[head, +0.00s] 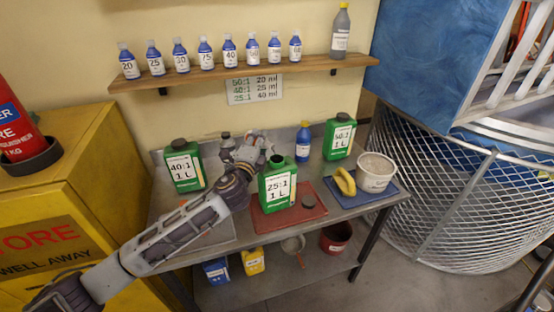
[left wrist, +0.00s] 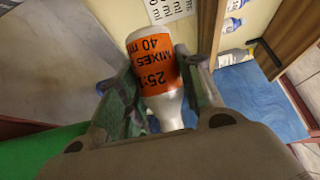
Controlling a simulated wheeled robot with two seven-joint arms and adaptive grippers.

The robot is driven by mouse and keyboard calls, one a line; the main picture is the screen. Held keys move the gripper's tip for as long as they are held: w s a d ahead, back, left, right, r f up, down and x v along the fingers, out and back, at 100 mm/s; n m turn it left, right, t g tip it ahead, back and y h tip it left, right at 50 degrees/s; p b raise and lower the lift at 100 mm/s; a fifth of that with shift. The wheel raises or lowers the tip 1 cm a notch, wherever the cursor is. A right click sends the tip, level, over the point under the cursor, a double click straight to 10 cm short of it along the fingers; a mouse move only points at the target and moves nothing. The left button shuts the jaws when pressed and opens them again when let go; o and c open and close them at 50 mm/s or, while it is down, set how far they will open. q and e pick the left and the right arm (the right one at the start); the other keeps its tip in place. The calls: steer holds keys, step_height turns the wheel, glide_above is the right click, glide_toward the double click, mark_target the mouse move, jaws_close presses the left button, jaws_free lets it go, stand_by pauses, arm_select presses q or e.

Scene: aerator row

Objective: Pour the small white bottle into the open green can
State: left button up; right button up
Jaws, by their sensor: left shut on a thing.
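The small white bottle (left wrist: 171,108) has an orange label reading 25:1, mixes 40 ml. In the left wrist view it sits between the fingers of my left gripper (left wrist: 158,88), which is shut on it. The label reads upside down there, and the bottle narrows towards the bottom of the picture. In the head view my left gripper (head: 248,150) is just behind and above the open green can (head: 277,188), and the bottle is hard to make out. The can, labelled 25:1 1 L, stands upright on a red mat (head: 262,223). A dark cap (head: 308,200) lies beside it. My right gripper is out of view.
Green cans marked 40:1 (head: 184,167) and 50:1 (head: 340,137) stand left and right on the bench. A blue bottle (head: 303,142), a white tub (head: 375,173) and a yellow object (head: 344,182) are right of the can. Several bottles line the shelf (head: 250,72).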

arm_select(q)
steer(key=shift+r, duration=0.1)
stand_by(0.4)
steer(key=shift+r+m, duration=0.2)
steer(key=shift+m, duration=0.3)
stand_by(0.4)
steer(key=shift+s+d+r+m+t+h, duration=0.1)
steer(key=shift+d+r+m+t+h, duration=0.05)
steer(key=shift+r+m+t+h, duration=0.3)
stand_by(0.6)
steer(key=shift+s+d+r+m+b, duration=0.1)
steer(key=shift+r+m+b, duration=0.15)
steer(key=shift+m, duration=0.35)
steer(key=shift+s+d+r+m+b, duration=0.1)
steer(key=shift+r+m+b, duration=0.1)
steer(key=shift+m, duration=0.35)
stand_by(0.3)
